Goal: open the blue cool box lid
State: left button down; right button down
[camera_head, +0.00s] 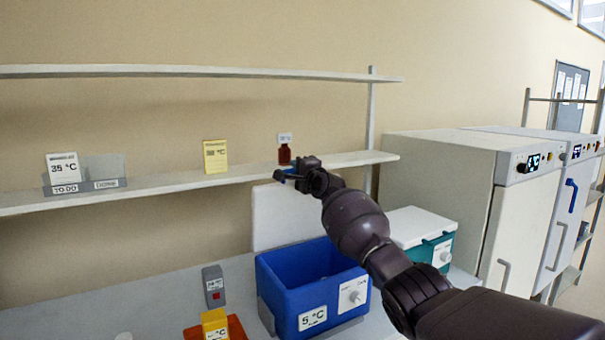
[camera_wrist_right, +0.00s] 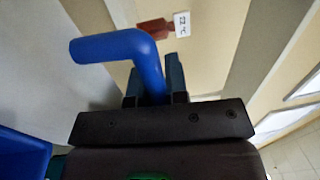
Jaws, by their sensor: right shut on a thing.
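The blue cool box (camera_head: 300,290) stands on the bench with a "5 °C" label and a dial on its front. Its white lid (camera_head: 280,220) stands about upright at the back, and the box's inside shows. My right gripper (camera_head: 291,175) is at the top edge of the lid, shut on the blue lid handle. In the right wrist view the bent blue handle (camera_wrist_right: 112,46) runs between the two fingers (camera_wrist_right: 154,82). The blue box (camera_wrist_right: 20,155) shows at the lower left there. My left gripper is not in view.
A shelf (camera_head: 150,190) behind the lid holds a brown bottle (camera_head: 285,155), a yellow card (camera_head: 215,156) and a card holder (camera_head: 85,184). A teal box with a white lid (camera_head: 420,229) stands right of the blue box. White cabinets (camera_head: 450,200) stand further right.

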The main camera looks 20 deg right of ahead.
jog(key=shift+w+a+f+g, duration=0.1)
jog(key=shift+w+f+g, duration=0.15)
jog(key=shift+w+g, duration=0.45)
jog(key=shift+w, duration=0.2)
jog(key=c, duration=1.4)
grip_release()
jog(key=shift+w, duration=0.1)
